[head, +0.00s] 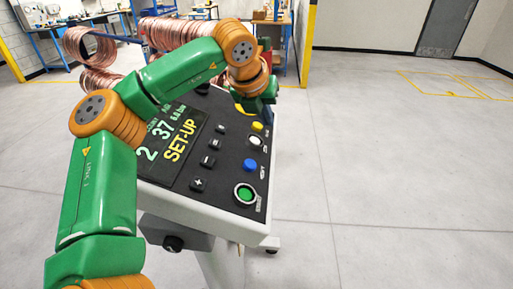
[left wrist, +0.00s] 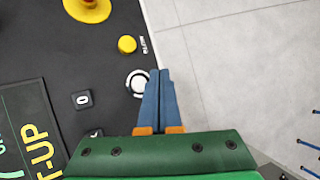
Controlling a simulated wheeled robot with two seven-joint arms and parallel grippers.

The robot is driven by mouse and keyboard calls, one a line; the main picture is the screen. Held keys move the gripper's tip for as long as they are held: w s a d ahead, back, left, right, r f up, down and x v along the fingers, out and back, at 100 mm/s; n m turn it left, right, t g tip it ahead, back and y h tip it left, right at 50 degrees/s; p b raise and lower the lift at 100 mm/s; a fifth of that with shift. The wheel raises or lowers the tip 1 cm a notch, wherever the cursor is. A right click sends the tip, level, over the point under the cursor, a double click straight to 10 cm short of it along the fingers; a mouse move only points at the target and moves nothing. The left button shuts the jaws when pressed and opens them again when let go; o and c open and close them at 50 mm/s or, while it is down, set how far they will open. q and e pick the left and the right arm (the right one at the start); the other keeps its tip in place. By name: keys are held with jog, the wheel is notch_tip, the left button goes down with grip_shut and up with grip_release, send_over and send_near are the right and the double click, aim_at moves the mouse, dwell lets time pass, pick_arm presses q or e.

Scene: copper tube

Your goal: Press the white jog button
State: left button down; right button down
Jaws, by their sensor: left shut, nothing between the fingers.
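The white jog button (head: 256,141) sits on the dark control panel, between a yellow button and a blue button. In the left wrist view the white button (left wrist: 137,83) has a pale ring and lies just left of my finger ends, its right edge partly covered by them. My left gripper (head: 264,104) is over the panel's far right part in the head view. Its two blue-grey fingers (left wrist: 159,72) are shut together with nothing between them. I cannot tell whether they touch the panel. My right gripper is not in view.
The panel also has a yellow button (left wrist: 127,44), a blue button (head: 250,165), a green button (head: 245,193), several small black keys and a SET-UP display (head: 172,142). Copper coils (head: 88,47) stand behind. Floor right is clear.

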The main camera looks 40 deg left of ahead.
aim_at(263, 143)
pick_arm(q)
jog(key=f, duration=0.1)
jog(key=a+f+b, duration=0.1)
jog(key=f+b, duration=0.1)
jog(key=shift+s+a, duration=0.15)
jog(key=shift+s, duration=0.25)
jog(key=shift+f, duration=0.1)
jog(key=shift+b, duration=0.3)
dwell(1.2)
jog(key=shift+s+a+f+b, duration=0.1)
jog(key=shift+a+f+b, duration=0.05)
jog(key=shift+f+b, duration=0.25)
jog(key=shift+f+b, duration=0.15)
jog(key=shift+b, duration=0.15)
dwell(0.3)
jog(key=shift+s+d+f+b, duration=0.2)
jog(key=shift+d+f+b, duration=0.15)
jog(key=shift+b, duration=0.25)
dwell(0.7)
